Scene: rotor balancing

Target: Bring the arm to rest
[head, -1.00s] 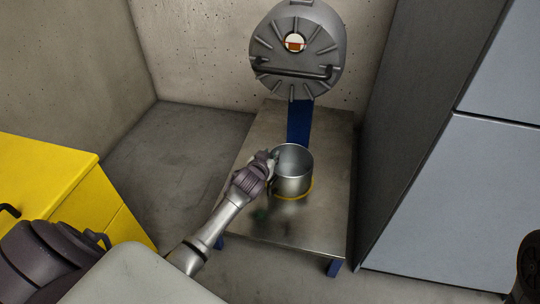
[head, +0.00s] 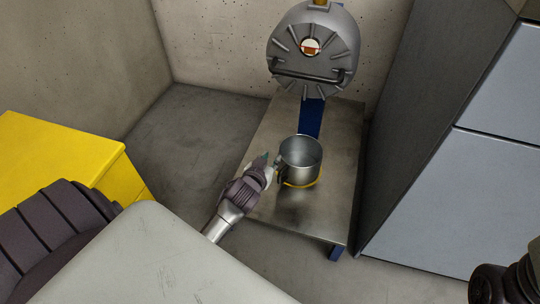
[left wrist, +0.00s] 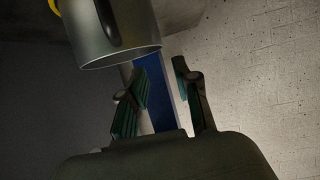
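A steel mug (head: 302,158) stands upright on the metal table, with a yellow ring (head: 304,184) around its base. Its dark handle (left wrist: 107,20) shows in the left wrist view, where the mug (left wrist: 120,45) appears upside down at the top. My left gripper (head: 266,164) is just left of the mug in the head view, beside the handle side. In the left wrist view its two fingers (left wrist: 162,98) stand apart with nothing between them; the mug is beyond the tips. My right gripper is out of view; only a dark piece of my right arm shows at the lower right.
The metal table (head: 325,205) has bare room around the mug. A grey round machine (head: 312,50) on a blue post (head: 311,118) stands behind it. A yellow cabinet (head: 60,150) is at the left. Grey-blue cabinets (head: 450,200) stand close on the right.

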